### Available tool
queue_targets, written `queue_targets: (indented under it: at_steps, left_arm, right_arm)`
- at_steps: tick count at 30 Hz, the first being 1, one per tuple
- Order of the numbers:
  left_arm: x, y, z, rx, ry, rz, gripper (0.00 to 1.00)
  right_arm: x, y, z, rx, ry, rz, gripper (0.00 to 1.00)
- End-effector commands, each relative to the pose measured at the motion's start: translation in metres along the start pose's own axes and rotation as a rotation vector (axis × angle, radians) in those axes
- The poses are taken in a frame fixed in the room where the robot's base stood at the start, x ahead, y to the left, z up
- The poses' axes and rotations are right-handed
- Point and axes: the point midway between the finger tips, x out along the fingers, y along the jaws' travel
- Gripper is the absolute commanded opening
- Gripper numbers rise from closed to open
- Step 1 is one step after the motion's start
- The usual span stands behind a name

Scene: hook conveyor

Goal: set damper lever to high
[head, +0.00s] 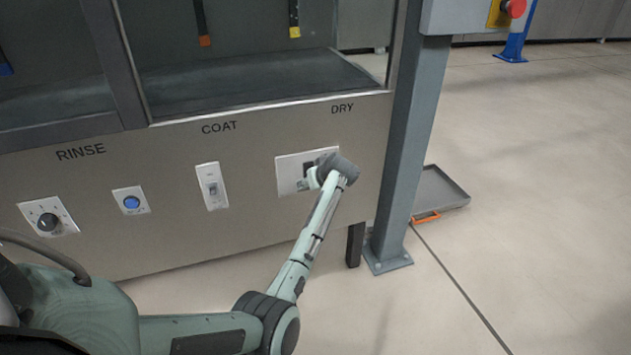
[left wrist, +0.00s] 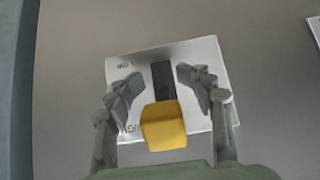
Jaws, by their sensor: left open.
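The damper lever has a yellow block-shaped knob (left wrist: 164,126), seen in the left wrist view below a dark slot (left wrist: 162,80) in a white plate (left wrist: 205,52). Small labels near the plate's upper and lower left look upside down; I cannot read them surely. The plate also shows in the head view (head: 287,172) under the DRY sign, partly covered by my left gripper (head: 303,184). In the left wrist view my left gripper (left wrist: 158,80) is open, one finger on each side of the slot and knob. I see no finger touching the knob. The head view hides the knob.
To the left on the same metal front are a white switch (head: 212,187), a blue button (head: 131,202) and a dark rotary knob (head: 48,222). A grey post (head: 410,150) stands close to the right. A tray (head: 437,188) lies on the floor behind it.

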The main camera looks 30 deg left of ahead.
Motion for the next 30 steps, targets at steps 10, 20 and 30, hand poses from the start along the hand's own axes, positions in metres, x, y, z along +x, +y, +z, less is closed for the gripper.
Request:
queue_targets:
  at_steps: [10, 20, 30]
  left_arm:
    - [-0.051, 0.001, 0.001, -0.004, 0.0, 0.004, 0.5]
    - [-0.109, 0.0, -0.001, -0.001, 0.002, 0.002, 0.5]
    - [-0.12, 0.0, -0.001, 0.0, 0.002, 0.0, 0.5]
  right_arm:
    - [0.0, 0.0, 0.0, 0.0, 0.0, 0.0, 0.0]
    - [0.0, 0.0, 0.0, 0.001, 0.0, 0.001, 0.0]
    - [0.0, 0.001, 0.0, 0.001, 0.0, 0.001, 0.0]
